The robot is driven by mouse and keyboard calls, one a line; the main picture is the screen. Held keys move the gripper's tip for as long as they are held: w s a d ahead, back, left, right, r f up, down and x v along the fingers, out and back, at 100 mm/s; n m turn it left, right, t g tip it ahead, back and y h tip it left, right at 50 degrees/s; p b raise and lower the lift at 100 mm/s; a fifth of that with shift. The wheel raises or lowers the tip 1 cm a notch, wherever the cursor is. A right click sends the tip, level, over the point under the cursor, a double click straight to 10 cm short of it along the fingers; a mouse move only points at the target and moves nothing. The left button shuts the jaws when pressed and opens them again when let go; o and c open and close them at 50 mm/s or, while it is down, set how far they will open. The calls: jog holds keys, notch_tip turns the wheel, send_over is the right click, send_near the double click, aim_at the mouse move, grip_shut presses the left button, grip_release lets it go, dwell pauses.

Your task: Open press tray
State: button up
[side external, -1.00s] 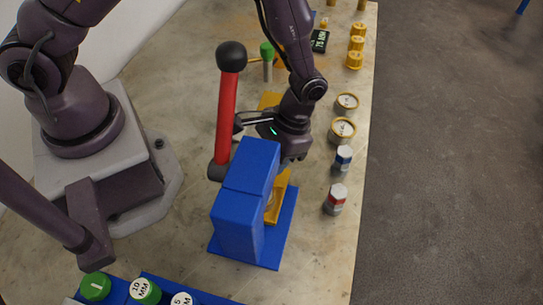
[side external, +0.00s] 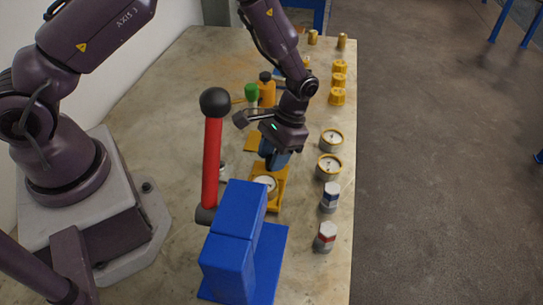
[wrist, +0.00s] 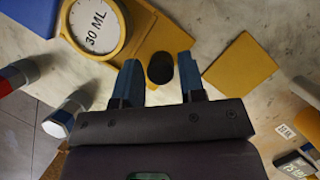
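The press in the side external view has a blue body (side external: 232,240) and a red lever (side external: 212,165) with a black ball on top, standing upright. Its yellow tray (side external: 275,202) sticks out of the blue body toward my gripper. A round white-faced, yellow-rimmed vessel (side external: 265,185) sits on the tray; in the wrist view this vessel (wrist: 96,27) reads "30 ML". My gripper (wrist: 160,72) is open at the tray's outer end. A dark knob (wrist: 160,68) shows between its two blue fingertips, with a gap on each side. The fingertips are partly hidden in the side external view.
A flat yellow plate (wrist: 240,65) lies beside the tray. Two round gauges (side external: 329,167), blue-banded (side external: 330,197) and red-banded (side external: 325,237) pieces and several yellow caps (side external: 338,80) line the table's right edge. An orange bottle (side external: 267,88) and a green-topped piece (side external: 251,92) stand behind my gripper.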

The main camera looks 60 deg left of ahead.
jog(key=v, duration=1.3)
jog(key=s+a+r+t, duration=0.2)
jog(key=s+r+t, duration=0.3)
jog(key=s+r, duration=0.5)
jog(key=s+a+r+t, duration=0.2)
jog(key=s+r+t, duration=0.3)
jog(key=s+r, duration=0.5)
jog(key=shift+s+a, duration=0.25)
jog(key=shift+s, duration=0.15)
